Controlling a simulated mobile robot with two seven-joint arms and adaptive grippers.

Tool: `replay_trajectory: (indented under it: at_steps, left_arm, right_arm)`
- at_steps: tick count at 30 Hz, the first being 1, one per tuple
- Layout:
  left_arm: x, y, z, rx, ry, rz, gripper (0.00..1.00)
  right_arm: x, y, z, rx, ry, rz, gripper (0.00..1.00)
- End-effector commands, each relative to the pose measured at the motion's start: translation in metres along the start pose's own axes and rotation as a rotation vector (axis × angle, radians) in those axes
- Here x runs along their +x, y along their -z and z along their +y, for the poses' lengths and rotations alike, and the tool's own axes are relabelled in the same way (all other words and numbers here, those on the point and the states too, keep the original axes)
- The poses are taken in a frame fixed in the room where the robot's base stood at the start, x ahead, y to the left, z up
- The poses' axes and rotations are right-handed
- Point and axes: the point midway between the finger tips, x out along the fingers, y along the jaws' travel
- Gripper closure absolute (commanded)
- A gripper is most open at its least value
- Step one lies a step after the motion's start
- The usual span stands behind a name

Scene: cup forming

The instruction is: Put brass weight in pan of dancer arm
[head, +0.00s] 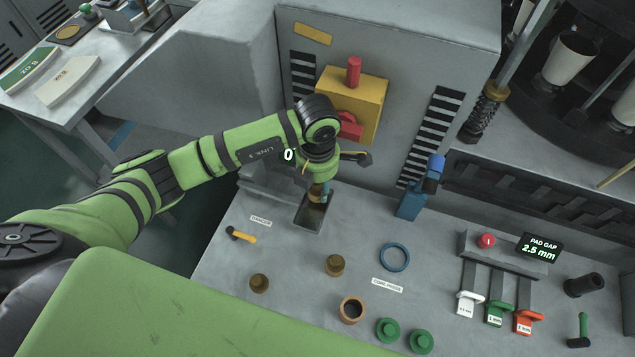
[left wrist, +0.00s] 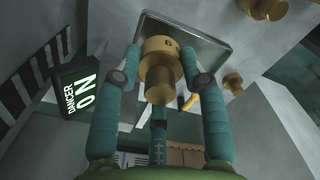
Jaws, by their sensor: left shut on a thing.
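My left gripper (head: 319,188) reaches down over the square metal pan (head: 311,222) by the DANCER label. In the left wrist view, its teal fingers (left wrist: 163,75) are shut on a brass weight (left wrist: 159,82). The dancer display (left wrist: 79,90) reads 0 N. Two other brass weights, a nearer one (head: 259,283) and another (head: 335,265), stand on the table. My right gripper is not in view.
A yellow-handled tool (head: 241,235), a copper-coloured ring (head: 351,309), a blue ring (head: 394,257) and green knobs (head: 388,329) are on the grey table. A blue fixture (head: 411,204) stands right of the pan. A grey machine cabinet with a yellow block (head: 366,91) rises behind.

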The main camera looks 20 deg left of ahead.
Motion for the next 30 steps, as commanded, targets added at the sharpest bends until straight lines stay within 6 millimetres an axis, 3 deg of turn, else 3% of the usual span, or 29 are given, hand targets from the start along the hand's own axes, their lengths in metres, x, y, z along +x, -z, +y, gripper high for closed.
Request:
replay_trajectory:
  at_steps: [30]
  left_arm:
    - [0.01, -0.001, 0.001, -0.001, -0.001, -0.002, 0.98]
  right_arm:
    - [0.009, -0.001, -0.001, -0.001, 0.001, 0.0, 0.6]
